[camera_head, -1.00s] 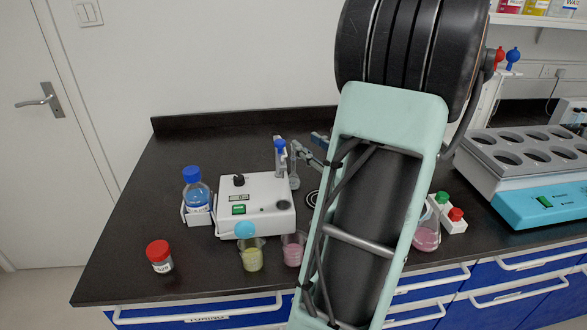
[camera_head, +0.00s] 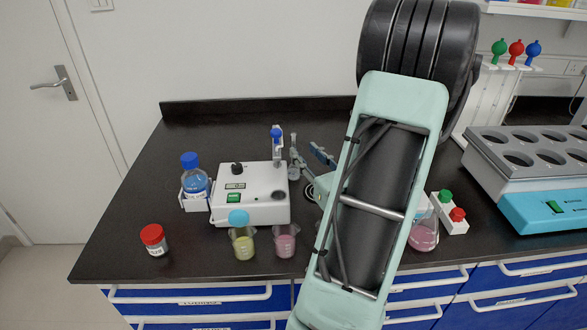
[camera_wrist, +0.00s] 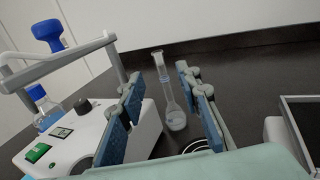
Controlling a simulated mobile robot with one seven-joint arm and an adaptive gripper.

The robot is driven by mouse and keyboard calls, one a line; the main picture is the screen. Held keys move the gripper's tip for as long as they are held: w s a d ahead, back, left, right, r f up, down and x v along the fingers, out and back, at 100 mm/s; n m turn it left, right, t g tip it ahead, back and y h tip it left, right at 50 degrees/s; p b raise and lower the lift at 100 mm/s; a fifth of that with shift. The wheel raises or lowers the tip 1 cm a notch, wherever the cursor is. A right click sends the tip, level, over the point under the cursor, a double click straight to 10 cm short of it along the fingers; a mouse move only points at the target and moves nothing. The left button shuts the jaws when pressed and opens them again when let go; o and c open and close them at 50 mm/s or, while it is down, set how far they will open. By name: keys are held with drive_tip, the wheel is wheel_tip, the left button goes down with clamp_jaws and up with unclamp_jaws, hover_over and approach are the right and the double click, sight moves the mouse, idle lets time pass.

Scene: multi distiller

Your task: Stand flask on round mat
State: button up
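A clear, long-necked flask (camera_wrist: 174,108) stands upright on the dark bench in the wrist view. In the head view it shows small beside the white device (camera_head: 293,163). My gripper (camera_wrist: 160,86) is open, its blue-padded fingers apart. The flask appears between them, but farther off, with no visible contact. In the head view my gripper (camera_head: 320,168) is partly hidden by my arm, to the right of the flask. The round mat (camera_wrist: 202,146), dark with pale rings, lies on the bench right of the flask. It is partly covered by my right finger, and by my arm in the head view (camera_head: 309,190).
The white device (camera_head: 255,208) carries a blue-topped upright part (camera_head: 277,140). A blue-capped bottle (camera_head: 194,180), red-capped jar (camera_head: 154,241), yellow beaker (camera_head: 243,246) and pink beaker (camera_head: 285,242) stand nearby. A pink flask (camera_head: 424,235) and water bath (camera_head: 530,170) are at right. The bench's back left is clear.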

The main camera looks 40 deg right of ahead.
sight(295, 144)
drive_tip(key=shift+w+d+f, duration=0.15)
drive_tip(key=shift+w+f, duration=0.2)
drive_tip(key=shift+w, duration=0.1)
drive_tip(key=x, duration=0.6)
drive_tip(key=shift+w, duration=0.3)
drive_tip(key=shift+c, duration=0.6)
clamp_jaws()
